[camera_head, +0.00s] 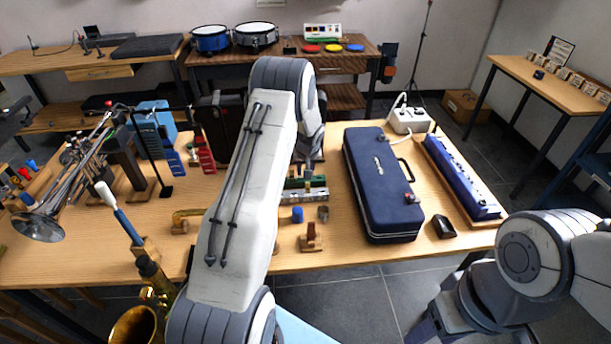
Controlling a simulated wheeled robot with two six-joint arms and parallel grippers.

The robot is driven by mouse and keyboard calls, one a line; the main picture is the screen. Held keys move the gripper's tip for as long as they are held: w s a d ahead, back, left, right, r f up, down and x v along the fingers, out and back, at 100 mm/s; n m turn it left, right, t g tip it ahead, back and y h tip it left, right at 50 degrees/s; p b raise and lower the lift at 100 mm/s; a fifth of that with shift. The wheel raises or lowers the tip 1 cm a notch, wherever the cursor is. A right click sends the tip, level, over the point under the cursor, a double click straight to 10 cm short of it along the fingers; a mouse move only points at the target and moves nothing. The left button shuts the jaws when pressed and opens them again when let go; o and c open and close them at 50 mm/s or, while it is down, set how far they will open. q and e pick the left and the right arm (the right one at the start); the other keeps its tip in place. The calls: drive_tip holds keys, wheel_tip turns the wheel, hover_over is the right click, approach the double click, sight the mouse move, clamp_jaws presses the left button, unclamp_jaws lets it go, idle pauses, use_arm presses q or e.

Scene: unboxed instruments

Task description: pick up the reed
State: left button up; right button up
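I cannot make out the reed for sure among the small things on the wooden table (345,255). My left arm reaches across the middle of the table and bends down at its far end. My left gripper (308,165) is mostly hidden by the arm, just above a green and silver instrument (305,190); its fingers are too small to read. My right arm is folded low at the right, off the table's front edge. Its dark end (432,325) is partly cut off, and I cannot tell its finger state.
A blue case (380,190) and a long blue instrument (462,180) lie at the right. A blue cup (297,215) and wooden stand (311,238) sit near the front. A trumpet (70,190) and saxophone (150,285) stand at the left.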

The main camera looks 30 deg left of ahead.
use_arm(q)
drive_tip(key=shift+w+a+f, duration=0.1)
drive_tip(key=shift+w+f, duration=0.05)
drive_tip(key=shift+f, duration=0.2)
clamp_jaws()
drive_tip(key=shift+r, duration=0.45)
drive_tip(key=s+d+r+b, duration=0.2)
drive_tip(key=d+r+b, duration=0.2)
drive_tip(key=d+r, duration=0.65)
drive_tip(key=shift+s+a+f+p, duration=0.1)
drive_tip(key=shift+a+f+p, duration=0.5)
drive_tip(key=shift+f, duration=0.65)
drive_tip(key=shift+s+a+f+p, duration=0.1)
drive_tip(key=shift+a+f+p, duration=0.3)
drive_tip(key=shift+f+p, duration=0.6)
drive_tip(key=shift+s+a+f+p, duration=0.1)
drive_tip(key=shift+a+f+p, duration=0.4)
drive_tip(key=shift+f, duration=1)
